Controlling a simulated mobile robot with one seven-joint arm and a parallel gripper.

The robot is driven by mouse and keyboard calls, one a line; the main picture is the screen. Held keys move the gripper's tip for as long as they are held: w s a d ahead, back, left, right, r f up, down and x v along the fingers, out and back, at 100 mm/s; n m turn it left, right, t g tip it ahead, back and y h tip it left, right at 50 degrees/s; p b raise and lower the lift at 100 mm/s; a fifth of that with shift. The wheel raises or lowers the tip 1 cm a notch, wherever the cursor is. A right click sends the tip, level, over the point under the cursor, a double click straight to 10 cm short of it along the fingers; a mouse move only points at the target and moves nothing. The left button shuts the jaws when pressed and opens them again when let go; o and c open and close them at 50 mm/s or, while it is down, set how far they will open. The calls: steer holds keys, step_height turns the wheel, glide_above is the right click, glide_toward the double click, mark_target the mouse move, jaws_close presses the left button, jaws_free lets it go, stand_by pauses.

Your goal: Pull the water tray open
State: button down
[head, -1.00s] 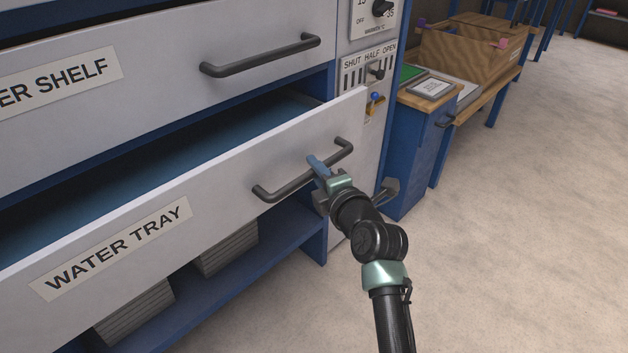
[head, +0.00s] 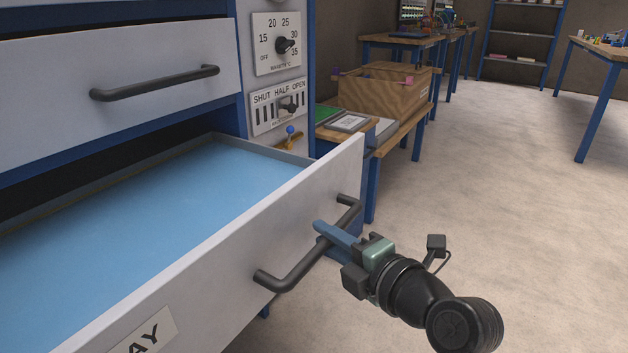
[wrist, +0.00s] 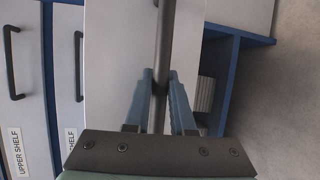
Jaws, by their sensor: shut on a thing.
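The water tray (head: 300,215) is a wide drawer with a pale front, standing well out of the cabinet, its blue inside showing in the head view. Its label is partly cut off at the bottom edge. A dark bar handle (head: 297,270) runs along its front. My gripper (head: 325,233) is at the right part of this handle, its blue fingers around the bar. In the wrist view the two blue fingers (wrist: 160,88) close on the dark handle bar (wrist: 164,45) from both sides. The bar's contact inside the fingers is partly hidden.
A closed drawer with its own handle (head: 155,84) is above the tray. A control panel with a dial (head: 285,45) and a shut-half-open lever (head: 288,106) stands to the right. A wooden bench with a crate (head: 385,92) is beyond. The floor to the right is clear.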

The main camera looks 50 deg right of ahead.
steer(key=c, duration=0.8)
jaws_free()
steer(key=shift+o, duration=0.2)
steer(key=p+v, duration=0.2)
steer(key=v, duration=1.1)
steer(key=shift+p, duration=0.3)
steer(key=shift+s+a+f, duration=0.1)
